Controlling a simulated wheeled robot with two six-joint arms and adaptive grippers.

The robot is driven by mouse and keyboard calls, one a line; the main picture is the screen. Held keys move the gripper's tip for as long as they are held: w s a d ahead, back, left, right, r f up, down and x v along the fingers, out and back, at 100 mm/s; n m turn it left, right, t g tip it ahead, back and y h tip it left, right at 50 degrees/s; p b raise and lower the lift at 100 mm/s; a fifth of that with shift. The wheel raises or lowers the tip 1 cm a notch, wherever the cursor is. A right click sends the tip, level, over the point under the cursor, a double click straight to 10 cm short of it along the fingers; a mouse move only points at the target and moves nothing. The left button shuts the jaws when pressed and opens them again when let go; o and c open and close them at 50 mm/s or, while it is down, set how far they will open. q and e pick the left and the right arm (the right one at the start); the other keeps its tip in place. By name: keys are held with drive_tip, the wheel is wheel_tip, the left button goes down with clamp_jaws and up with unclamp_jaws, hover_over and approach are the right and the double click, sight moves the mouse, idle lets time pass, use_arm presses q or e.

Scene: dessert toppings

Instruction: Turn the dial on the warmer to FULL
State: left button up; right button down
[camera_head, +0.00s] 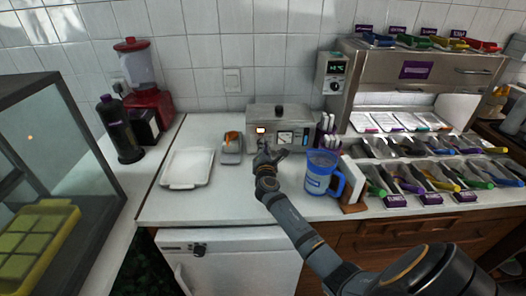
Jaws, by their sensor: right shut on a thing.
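The warmer (279,112) is a silver box with a lit orange display and a pale panel on its front. It stands on the white counter against the tiled wall. My right gripper (265,149) is at the lower left of the warmer's front, below the orange display. It is shut on the dial there. The gripper covers the dial, so its pointer and any markings cannot be read. My left gripper is out of view.
A blue measuring jug (319,175) stands close to the right of my right arm. A white tray (188,167) and a small grey device (231,148) are to the left. A red blender (148,98) stands at the back left. Topping bins line the right.

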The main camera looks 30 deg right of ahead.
drive_tip(key=m+b, duration=0.2)
drive_tip(key=f+m+b, duration=0.1)
drive_tip(key=m+b, duration=0.1)
drive_tip(key=m, duration=0.1)
drive_tip(key=shift+s+d, duration=0.1)
drive_tip(key=shift+d, duration=0.05)
drive_tip(key=shift+m+b, duration=1)
drive_tip(key=shift+m, duration=0.8)
drive_tip(key=c, duration=1.4)
unclamp_jaws()
drive_tip(key=shift+m, duration=0.3)
drive_tip(key=v, duration=1.2)
drive_tip(key=shift+s, duration=0.1)
drive_tip(key=shift+d, duration=0.1)
